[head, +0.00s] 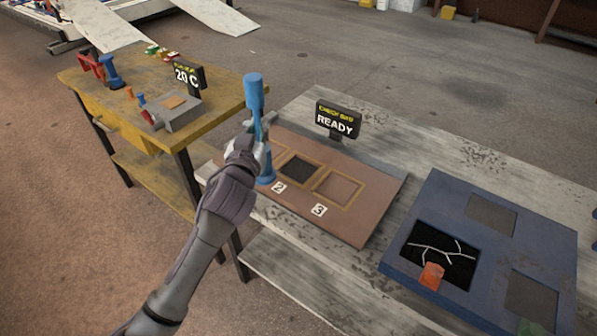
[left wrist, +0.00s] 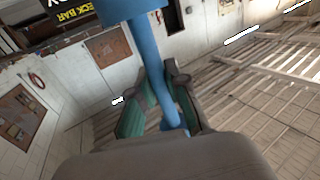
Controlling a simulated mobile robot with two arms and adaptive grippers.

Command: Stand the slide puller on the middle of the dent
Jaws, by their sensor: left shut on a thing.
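My left gripper (head: 247,150) is shut on the blue slide puller (head: 254,98). The puller is roughly upright, with its thick handle on top and a wider blue foot (head: 265,176) below the fingers. The foot shows over the left part of a brown panel (head: 359,225); I cannot tell whether it touches. In the left wrist view, the blue shaft (left wrist: 148,50) runs between the fingers of my gripper (left wrist: 160,100). The panel has framed squares, with labels 2 and 3 visible. One square (head: 298,169) is dark; the left one is partly hidden. I cannot make out a dent. My right gripper is out of view.
A "READY" sign (head: 337,120) stands behind the panel on the pale bench (head: 425,150). To the right lies a blue frame (head: 427,200) with a cracked black pane (head: 440,250) and an orange piece (head: 432,276). A yellow table (head: 215,95) with tools stands at left.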

